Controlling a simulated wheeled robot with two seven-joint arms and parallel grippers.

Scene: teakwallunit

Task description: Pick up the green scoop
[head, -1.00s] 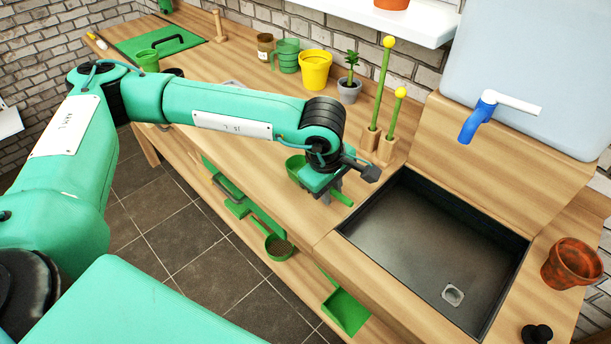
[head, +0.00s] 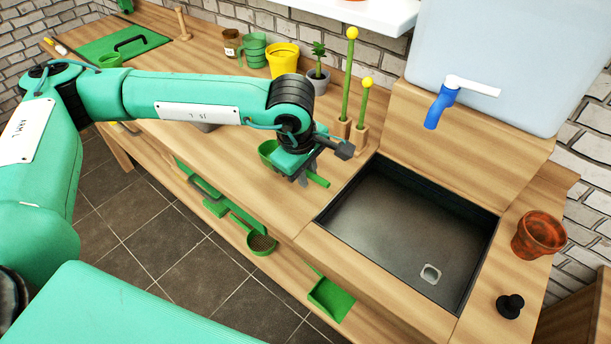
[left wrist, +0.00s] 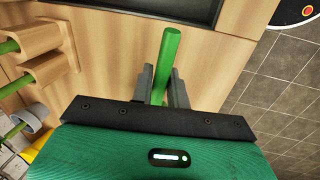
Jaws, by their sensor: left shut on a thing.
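The green scoop's bowl (head: 267,151) shows just left of my left gripper (head: 306,176) in the head view, over the wooden counter in front of the sink's left end. Its handle (head: 318,180) sticks out on the right side of the jaws. In the left wrist view the handle (left wrist: 167,62) runs up between the two grey fingers (left wrist: 162,90), which are shut on it. The bowl is hidden in that view. I cannot tell exactly how far the scoop is above the counter. My right gripper is in neither view.
The dark sink (head: 410,235) lies right of the gripper. Two green rods with yellow tips stand in a wooden holder (head: 352,135) behind it. A plant pot (head: 318,80), yellow pot (head: 283,60) and green mug (head: 254,50) stand at the back. A terracotta pot (head: 540,235) is far right.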

